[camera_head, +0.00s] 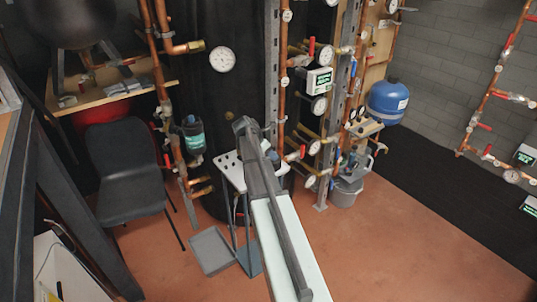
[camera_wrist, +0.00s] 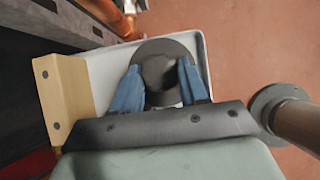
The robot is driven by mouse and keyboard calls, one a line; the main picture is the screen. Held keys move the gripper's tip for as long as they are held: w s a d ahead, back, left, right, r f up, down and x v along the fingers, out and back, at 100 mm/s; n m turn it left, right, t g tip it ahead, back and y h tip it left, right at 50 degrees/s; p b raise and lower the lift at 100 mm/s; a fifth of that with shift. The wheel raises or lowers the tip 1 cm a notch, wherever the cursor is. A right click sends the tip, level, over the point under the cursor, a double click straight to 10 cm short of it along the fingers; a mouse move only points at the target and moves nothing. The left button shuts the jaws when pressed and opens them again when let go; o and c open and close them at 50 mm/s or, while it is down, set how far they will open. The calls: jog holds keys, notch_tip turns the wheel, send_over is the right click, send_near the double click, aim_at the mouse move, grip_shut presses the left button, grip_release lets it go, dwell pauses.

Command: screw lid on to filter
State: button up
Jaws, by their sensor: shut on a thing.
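My gripper (camera_wrist: 160,78) has two blue fingers, shut on a dark grey round lid (camera_wrist: 163,49) in the wrist view. The lid lies over a pale tray-like surface, and I cannot tell whether it touches it. In the head view my arm hides the gripper and the lid. A dark cylinder with a teal label (camera_head: 193,137), which looks like the filter, is on the copper pipework left of my arm. Its lower end is hard to make out.
A small white table with holes (camera_head: 229,169) stands behind my arm. A black chair (camera_head: 125,170) is at the left. Copper pipes with gauges and red-handled valves rise near the table. A blue tank (camera_head: 388,101) is at the back right. Open red-brown floor (camera_head: 410,230) is at the right.

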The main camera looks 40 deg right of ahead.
jog(key=shift+w+r, duration=0.15)
jog(key=shift+r, duration=2.6)
